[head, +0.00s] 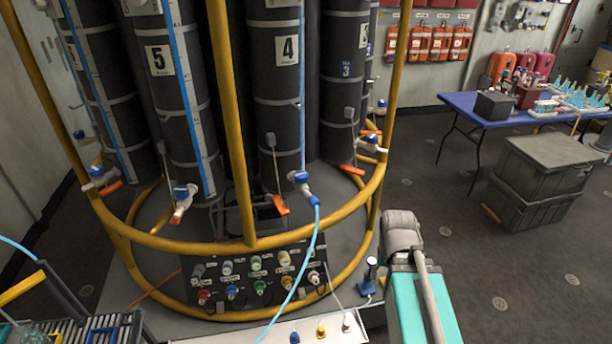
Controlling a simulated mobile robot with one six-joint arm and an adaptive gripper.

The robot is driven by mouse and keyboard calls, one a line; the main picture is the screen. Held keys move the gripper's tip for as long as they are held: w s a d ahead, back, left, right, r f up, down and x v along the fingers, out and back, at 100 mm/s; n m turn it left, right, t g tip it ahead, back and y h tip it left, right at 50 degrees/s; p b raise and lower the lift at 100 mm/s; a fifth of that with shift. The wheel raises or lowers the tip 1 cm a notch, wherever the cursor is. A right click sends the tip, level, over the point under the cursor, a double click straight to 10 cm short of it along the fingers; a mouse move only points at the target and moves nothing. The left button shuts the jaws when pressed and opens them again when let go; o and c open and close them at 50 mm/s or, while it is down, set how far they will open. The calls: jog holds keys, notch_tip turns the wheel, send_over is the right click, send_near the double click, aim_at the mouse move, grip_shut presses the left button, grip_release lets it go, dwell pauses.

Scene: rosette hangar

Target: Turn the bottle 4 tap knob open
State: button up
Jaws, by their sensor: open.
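Bottle 4 (276,95) is a tall dark grey cylinder with a white "4" label, standing in the rosette behind a yellow frame post. Low on its front is a white tap (302,181) with a blue part at its upper left. A light blue hose (312,240) runs down from the tap's blue end. I cannot tell the knob's turn position at this size. My gripper is not in view; only part of my arm shows at the lower right, apart from the tap.
The yellow ring frame (250,244) passes in front of the bottles below the tap. Bottle 5 (170,100) stands left. A control panel (255,280) with colored knobs sits below. A blue table (480,109) and grey crates (545,160) stand right, with open floor before them.

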jog(key=shift+o, duration=1)
jog(key=shift+w, duration=0.1)
jog(key=shift+o, duration=0.5)
jog(key=shift+w+a+r, duration=0.15)
jog(key=shift+a, duration=0.05)
jog(key=m+t+y+p, duration=0.65)
jog(key=m+y, duration=0.55)
jog(key=m, duration=1.1)
send_near(307, 175)
jog(key=d+r, duration=0.1)
jog(key=d, duration=0.1)
jog(key=shift+a+g, duration=0.15)
jog(key=shift+g, duration=0.2)
jog(key=b+x, duration=0.4)
jog(key=x, duration=0.7)
jog(key=shift+a+f, duration=0.15)
jog(key=shift+a, duration=0.3)
jog(key=shift+b+x, duration=0.45)
jog(key=shift+x, duration=0.45)
